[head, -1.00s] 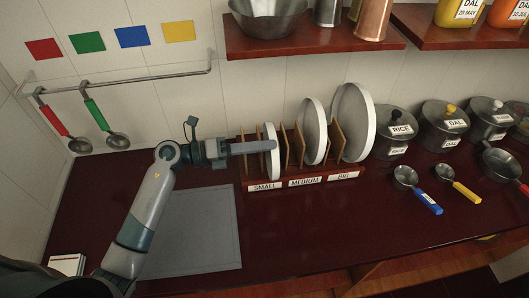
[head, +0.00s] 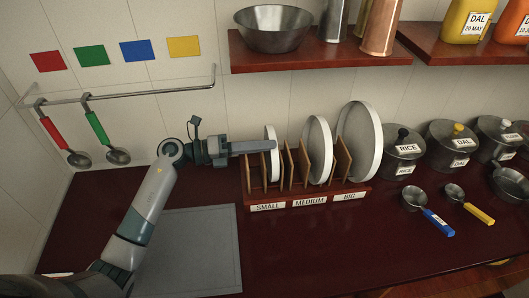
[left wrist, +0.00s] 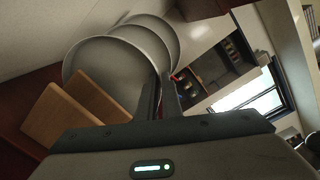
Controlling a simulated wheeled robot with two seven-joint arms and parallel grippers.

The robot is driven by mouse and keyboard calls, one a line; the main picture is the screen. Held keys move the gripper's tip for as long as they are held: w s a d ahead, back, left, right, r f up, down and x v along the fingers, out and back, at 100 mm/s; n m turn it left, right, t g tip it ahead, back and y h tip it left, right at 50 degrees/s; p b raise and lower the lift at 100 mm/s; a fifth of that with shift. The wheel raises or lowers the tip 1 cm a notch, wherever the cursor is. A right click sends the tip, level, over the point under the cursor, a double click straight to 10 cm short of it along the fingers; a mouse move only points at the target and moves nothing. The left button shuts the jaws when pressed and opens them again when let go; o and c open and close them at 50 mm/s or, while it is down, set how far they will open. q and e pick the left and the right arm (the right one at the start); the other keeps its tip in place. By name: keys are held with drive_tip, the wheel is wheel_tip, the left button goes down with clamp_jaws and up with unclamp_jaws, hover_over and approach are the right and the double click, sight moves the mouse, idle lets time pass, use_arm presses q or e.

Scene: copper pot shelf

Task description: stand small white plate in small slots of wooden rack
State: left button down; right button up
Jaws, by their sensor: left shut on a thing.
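The small white plate (head: 273,168) stands on edge at the small section of the wooden rack (head: 277,207), by its left dividers. My left gripper (head: 268,146) reaches in from the left and is shut on the plate's upper part. The plate's lower edge shows near the dividers; I cannot tell whether it touches the rack base. In the left wrist view the gripper fingers (left wrist: 159,95) are close together, with round plates and wooden dividers (left wrist: 72,112) beside them. My right gripper is not in view.
A medium plate (head: 318,152) and a big plate (head: 361,145) stand in the rack to the right. Labelled pots, including a rice pot (head: 403,153), stand farther right. A shelf (head: 320,53) with a metal bowl hangs above. The grey board (head: 187,250) in front is clear.

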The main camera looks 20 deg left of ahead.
use_arm(q)
drive_tip(key=shift+f+b, duration=0.35)
drive_tip(key=shift+f, duration=0.35)
drive_tip(key=c, duration=1.9)
unclamp_jaws()
drive_tip(key=shift+o, duration=0.2)
drive_tip(key=shift+s, duration=0.1)
drive_tip(key=shift+c, duration=0.4)
drive_tip(key=shift+b+v, duration=0.4)
drive_tip(key=shift+v, duration=1.85)
